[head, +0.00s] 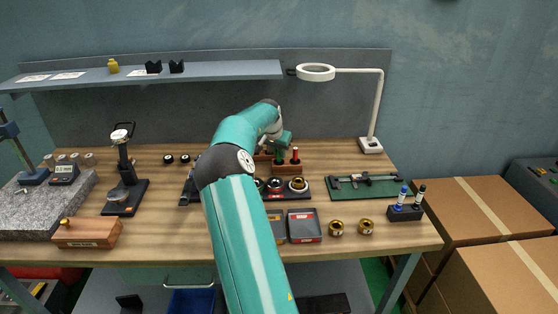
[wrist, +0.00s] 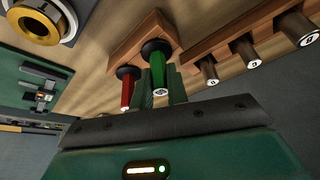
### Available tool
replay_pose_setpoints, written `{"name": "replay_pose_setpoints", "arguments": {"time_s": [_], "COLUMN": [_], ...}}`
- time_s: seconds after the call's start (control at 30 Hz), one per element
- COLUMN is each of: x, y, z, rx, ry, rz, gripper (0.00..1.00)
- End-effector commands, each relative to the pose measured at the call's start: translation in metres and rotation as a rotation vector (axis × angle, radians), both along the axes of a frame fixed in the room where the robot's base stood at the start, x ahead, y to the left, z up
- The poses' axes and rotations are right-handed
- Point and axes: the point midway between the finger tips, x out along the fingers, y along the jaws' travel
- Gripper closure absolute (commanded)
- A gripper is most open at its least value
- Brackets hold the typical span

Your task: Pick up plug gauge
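Two plug-shaped gauges stand in a wooden block (head: 288,169), which also shows in the wrist view (wrist: 134,45). One has a green handle (head: 279,156), seen in the wrist view (wrist: 158,70) too. The other has a red handle (head: 295,157), to the left of the green one in the wrist view (wrist: 125,92). Both have dark collars against the block. My gripper (wrist: 163,88) is at the green handle, with green finger parts close on both sides of it. Whether the fingers press on it cannot be told. In the head view my arm partly hides the block.
A wooden rack with several brown pegs (wrist: 246,52) is close beside the block. Ring gauges (head: 298,185) sit in front of it. Grey trays (head: 304,228) are nearer the front edge.

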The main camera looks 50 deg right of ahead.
Motion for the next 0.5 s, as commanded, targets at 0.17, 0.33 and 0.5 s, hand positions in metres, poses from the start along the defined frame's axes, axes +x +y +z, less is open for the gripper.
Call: {"name": "replay_pose_setpoints", "arguments": {"time_s": [0.17, 0.33, 0.5], "x": [0.000, 0.000, 0.001], "y": [0.000, 0.000, -0.001], "z": [0.001, 0.004, 0.017], "rx": [-0.001, -0.001, -0.003], "ry": [0.000, -0.001, -0.002], "rz": [0.000, 0.000, 0.001], "gripper": [1.00, 1.00, 1.00]}}
